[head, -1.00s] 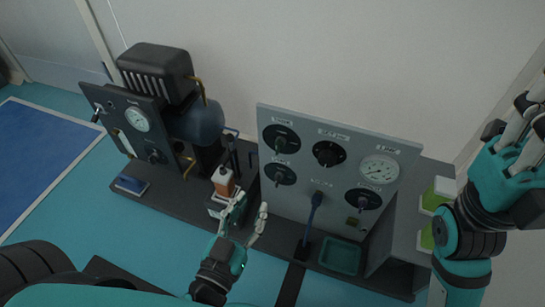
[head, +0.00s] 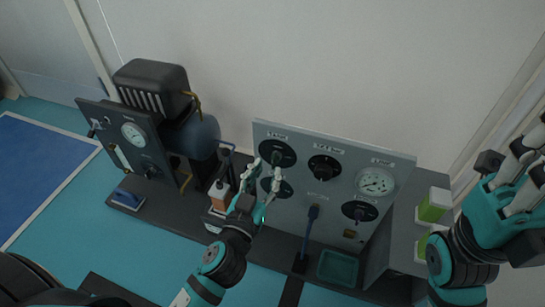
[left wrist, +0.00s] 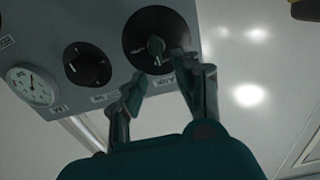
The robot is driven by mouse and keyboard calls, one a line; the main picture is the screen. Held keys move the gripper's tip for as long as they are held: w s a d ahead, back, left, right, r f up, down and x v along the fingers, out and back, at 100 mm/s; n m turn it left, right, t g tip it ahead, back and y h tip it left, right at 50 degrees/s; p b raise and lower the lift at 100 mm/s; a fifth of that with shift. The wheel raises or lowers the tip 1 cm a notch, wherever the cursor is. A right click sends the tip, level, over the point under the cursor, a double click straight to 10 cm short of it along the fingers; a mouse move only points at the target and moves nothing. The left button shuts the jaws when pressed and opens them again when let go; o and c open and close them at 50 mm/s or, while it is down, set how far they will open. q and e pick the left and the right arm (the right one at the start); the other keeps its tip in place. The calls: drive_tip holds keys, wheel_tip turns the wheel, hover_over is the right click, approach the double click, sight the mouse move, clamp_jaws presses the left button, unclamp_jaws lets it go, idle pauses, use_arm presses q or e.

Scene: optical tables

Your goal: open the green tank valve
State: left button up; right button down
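The grey upright panel (head: 395,210) carries several round dials. A black dial with a green knob (head: 277,157) is at its upper left, and the knob shows large in the left wrist view (left wrist: 155,46). My left gripper (head: 264,177) is in front of and just below this knob, its two fingers apart with nothing between them. In the left wrist view the open fingertips (left wrist: 158,76) point toward the knob and look short of closing around it. Another dial (head: 284,188) below is partly hidden by my gripper. My right gripper (head: 525,172) is raised at the right edge; its opening is unclear.
The panel also has a black middle knob (head: 323,172), a gauge (head: 376,182) and a purple-knobbed dial (head: 359,211). An orange-brown bottle (head: 219,194) stands left of my left arm. A compressor unit (head: 153,88) is farther left. Green-and-white boxes (head: 434,204) are right.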

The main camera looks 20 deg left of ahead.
sight(272, 160)
use_arm(q)
drive_tip(key=shift+w+d, duration=0.1)
drive_tip(key=shift+w, duration=2.4)
clamp_jaws()
